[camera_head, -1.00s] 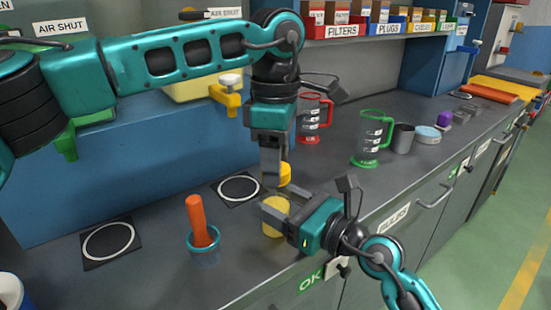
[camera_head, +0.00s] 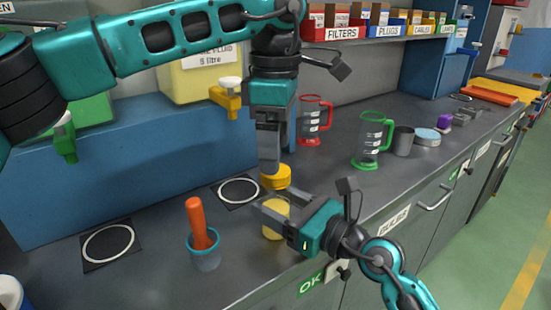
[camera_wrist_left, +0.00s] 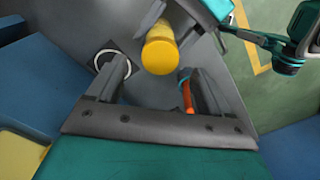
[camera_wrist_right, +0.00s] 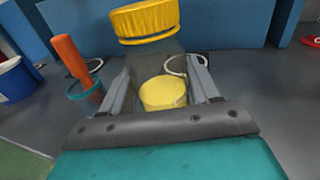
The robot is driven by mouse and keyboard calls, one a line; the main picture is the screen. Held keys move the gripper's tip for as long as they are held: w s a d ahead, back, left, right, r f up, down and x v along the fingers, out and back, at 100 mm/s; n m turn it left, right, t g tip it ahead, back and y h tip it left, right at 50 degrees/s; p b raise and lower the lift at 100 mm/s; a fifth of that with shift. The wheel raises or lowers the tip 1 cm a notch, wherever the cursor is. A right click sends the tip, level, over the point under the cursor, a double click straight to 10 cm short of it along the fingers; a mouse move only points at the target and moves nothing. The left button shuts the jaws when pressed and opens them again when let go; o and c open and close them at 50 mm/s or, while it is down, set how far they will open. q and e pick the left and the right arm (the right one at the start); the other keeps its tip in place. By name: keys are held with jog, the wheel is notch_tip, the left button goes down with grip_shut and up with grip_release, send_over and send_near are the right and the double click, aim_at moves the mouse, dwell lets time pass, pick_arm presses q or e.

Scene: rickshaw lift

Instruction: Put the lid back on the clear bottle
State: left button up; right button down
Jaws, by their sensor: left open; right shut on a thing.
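The clear bottle (camera_head: 276,218) stands at the counter's front edge with yellow contents (camera_wrist_right: 163,92) low inside it. The yellow lid (camera_head: 276,177) is at the bottle's top; it also shows in the right wrist view (camera_wrist_right: 146,22) and left wrist view (camera_wrist_left: 160,52). I cannot tell whether it is fully seated. My right gripper (camera_head: 278,201) is shut around the bottle's body. My left gripper (camera_head: 269,163) is open, pointing down, just above and beside the lid. In the left wrist view the lid lies beyond the open fingers, not gripped.
A teal cup (camera_head: 205,251) with an orange-handled tool (camera_head: 197,218) stands left of the bottle. Two ringed mats (camera_head: 108,243) (camera_head: 238,190) lie empty. Red (camera_head: 314,120) and green (camera_head: 372,140) measuring jugs stand behind to the right. A blue ledge (camera_head: 75,185) runs along the back left.

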pick_arm(q)
notch_tip(320, 180, up, 8)
jog(key=shift+r, duration=0.2)
pick_arm(e)
jog(key=shift+c, duration=0.8)
grip_release()
pick_arm(q)
jog(key=shift+f+b, duration=0.65)
jog(key=shift+f, duration=0.05)
pick_arm(e)
jog(key=v, duration=1.3)
jog(key=shift+r, duration=0.1)
